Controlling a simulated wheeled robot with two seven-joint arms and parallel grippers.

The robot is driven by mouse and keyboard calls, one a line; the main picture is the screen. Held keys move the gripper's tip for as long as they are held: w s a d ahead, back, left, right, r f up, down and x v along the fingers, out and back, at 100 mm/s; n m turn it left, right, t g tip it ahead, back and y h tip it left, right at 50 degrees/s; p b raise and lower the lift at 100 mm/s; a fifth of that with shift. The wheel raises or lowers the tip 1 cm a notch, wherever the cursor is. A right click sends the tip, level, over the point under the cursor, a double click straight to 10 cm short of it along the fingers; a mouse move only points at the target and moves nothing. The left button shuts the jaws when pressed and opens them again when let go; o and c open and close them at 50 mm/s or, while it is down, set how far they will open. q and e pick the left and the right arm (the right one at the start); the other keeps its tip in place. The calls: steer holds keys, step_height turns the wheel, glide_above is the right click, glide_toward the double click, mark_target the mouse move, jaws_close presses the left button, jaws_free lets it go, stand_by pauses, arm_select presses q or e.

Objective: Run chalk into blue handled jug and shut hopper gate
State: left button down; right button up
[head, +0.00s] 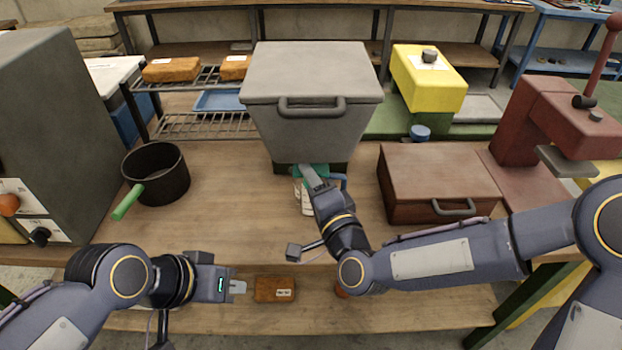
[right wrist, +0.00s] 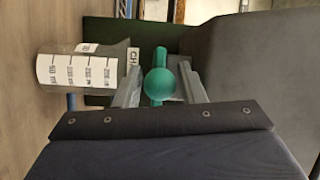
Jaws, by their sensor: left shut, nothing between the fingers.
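The grey hopper (head: 312,125) with a lid and front handle stands at the bench's middle. Under it is a pale jug (head: 302,196) with a blue handle (head: 341,182), partly hidden by my right arm. In the right wrist view the jug (right wrist: 75,72) shows a printed scale; I cannot tell how much chalk is inside. The green gate knob (right wrist: 158,83) sits between the fingers of my right gripper (right wrist: 160,85), which look closed against its sides. A label beginning "CHA" (right wrist: 133,60) is partly hidden behind a finger. My left gripper (head: 238,287) is shut and empty near the bench's front.
A black pot (head: 157,172) with a green handle stands left of the hopper. A brown case (head: 437,182) and a red press (head: 545,125) stand to the right. An orange-brown block (head: 274,289) lies just right of my left gripper. The bench between pot and jug is clear.

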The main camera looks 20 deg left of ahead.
jaws_close()
steer(key=shift+s+f+b, duration=0.1)
steer(key=shift+s+b, duration=0.25)
steer(key=shift+b, duration=0.05)
steer(key=shift+s+d+b, duration=0.2)
steer(key=shift+s+b, duration=0.15)
steer(key=shift+s, duration=0.2)
steer(key=shift+s+d+b, duration=0.15)
steer(key=shift+s+b, duration=0.15)
steer(key=shift+s, duration=0.3)
jaws_free()
